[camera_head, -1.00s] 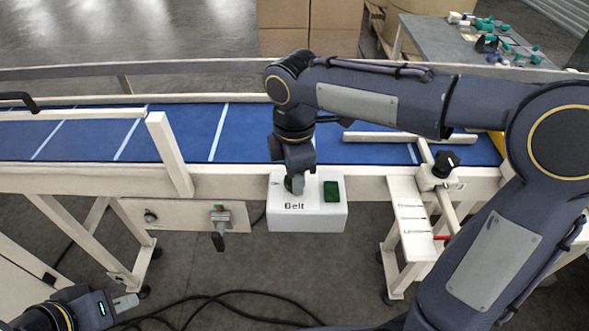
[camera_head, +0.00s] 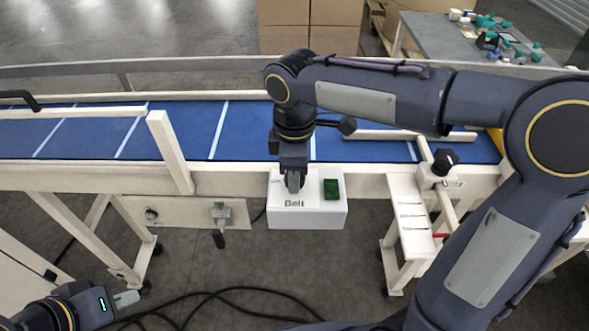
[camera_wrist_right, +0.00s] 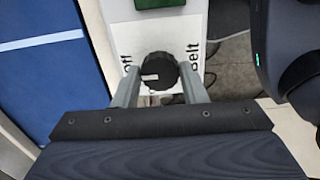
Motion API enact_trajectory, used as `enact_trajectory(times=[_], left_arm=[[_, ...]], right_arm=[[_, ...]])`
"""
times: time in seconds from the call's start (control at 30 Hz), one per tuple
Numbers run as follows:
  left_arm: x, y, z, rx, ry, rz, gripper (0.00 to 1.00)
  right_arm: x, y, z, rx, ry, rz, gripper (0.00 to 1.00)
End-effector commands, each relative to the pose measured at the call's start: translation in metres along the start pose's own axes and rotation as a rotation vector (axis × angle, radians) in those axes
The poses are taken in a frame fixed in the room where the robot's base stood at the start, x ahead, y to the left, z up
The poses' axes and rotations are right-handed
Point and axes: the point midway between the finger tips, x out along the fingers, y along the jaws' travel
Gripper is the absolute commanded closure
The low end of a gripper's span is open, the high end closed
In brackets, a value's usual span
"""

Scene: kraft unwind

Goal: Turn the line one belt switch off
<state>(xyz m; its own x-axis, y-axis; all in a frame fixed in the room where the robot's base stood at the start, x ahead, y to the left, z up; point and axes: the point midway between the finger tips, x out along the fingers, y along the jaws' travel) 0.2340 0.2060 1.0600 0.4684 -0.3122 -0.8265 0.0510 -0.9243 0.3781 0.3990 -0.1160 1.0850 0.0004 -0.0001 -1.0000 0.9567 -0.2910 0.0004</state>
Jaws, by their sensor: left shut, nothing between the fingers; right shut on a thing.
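The belt switch box (camera_head: 312,214) is white, labelled "Belt", with a dark green block (camera_head: 331,189) on its top right. It is mounted at the front rail of the conveyor. In the right wrist view a black round knob (camera_wrist_right: 159,72) with a white pointer mark stands on the box, beside the words "off" and "Belt". The mark points left in that view. My right gripper (camera_wrist_right: 160,86) is shut on the knob, one finger on each side. In the head view my right gripper (camera_head: 293,182) hides the knob. My left gripper (camera_head: 126,299) is shut and empty at the lower left.
The blue conveyor belt (camera_head: 180,135) runs behind the box. A panel with a lever switch (camera_head: 220,222) is to the left. Another black knob (camera_head: 445,160) is on the rail to the right. Black cables (camera_head: 235,291) lie on the floor.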

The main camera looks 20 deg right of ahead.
Motion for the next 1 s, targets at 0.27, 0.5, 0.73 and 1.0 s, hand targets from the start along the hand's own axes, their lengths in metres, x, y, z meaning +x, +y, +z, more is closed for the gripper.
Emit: enact_trajectory(times=[0.27,0.5,0.73,1.0], left_arm=[[0.0,0.0,0.0,0.0,0.0,0.0,1.0],[0.0,0.0,0.0,0.0,0.0,0.0,1.0],[0.0,0.0,0.0,0.0,0.0,0.0,1.0],[-0.001,0.0,0.0,0.0,0.0,0.0,1.0]], right_arm=[[0.0,0.0,0.0,0.001,0.0,-0.001,0.4],[-0.001,0.0,0.0,0.0,0.0,0.0,0.4],[-0.031,0.001,0.0,0.001,0.003,0.003,0.4],[-0.071,0.001,0.0,0.0,0.001,0.001,0.4]])
